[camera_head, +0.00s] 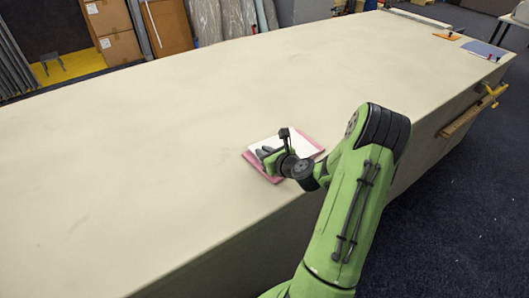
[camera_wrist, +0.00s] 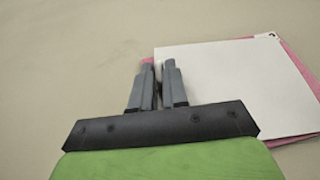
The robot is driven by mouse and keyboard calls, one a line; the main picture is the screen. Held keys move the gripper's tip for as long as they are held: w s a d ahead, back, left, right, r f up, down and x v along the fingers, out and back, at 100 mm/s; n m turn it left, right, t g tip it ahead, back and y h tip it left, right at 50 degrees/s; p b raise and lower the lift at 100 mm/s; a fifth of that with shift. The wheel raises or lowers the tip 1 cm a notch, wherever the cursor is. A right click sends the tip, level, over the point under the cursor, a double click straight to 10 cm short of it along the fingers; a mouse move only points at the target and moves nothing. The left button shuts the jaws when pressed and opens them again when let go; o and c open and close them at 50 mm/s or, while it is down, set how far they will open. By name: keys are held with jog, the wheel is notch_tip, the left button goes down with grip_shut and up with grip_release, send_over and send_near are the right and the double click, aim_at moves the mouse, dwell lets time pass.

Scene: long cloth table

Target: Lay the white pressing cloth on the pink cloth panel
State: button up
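The white pressing cloth (camera_wrist: 235,85) lies flat on the pink cloth panel (camera_wrist: 301,67). In the wrist view, pink shows as a strip along the cloth's right side and thinly along its top and bottom edges. The gripper (camera_head: 264,154) hides part of the cloth in the head view.
The long beige table (camera_head: 150,130) is bare around the panel. An orange piece (camera_head: 447,36) and a blue-grey piece (camera_head: 484,49) lie at its far right end. A yellow clamp (camera_head: 492,93) is on the right side. Cardboard boxes (camera_head: 110,30) stand beyond the table.

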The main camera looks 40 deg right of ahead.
jog(key=o, duration=0.5)
jog(key=b+v, duration=0.3)
jog(key=v, duration=1.2)
jog(key=shift+s+a+r, duration=0.1)
jog(key=shift+s, duration=0.25)
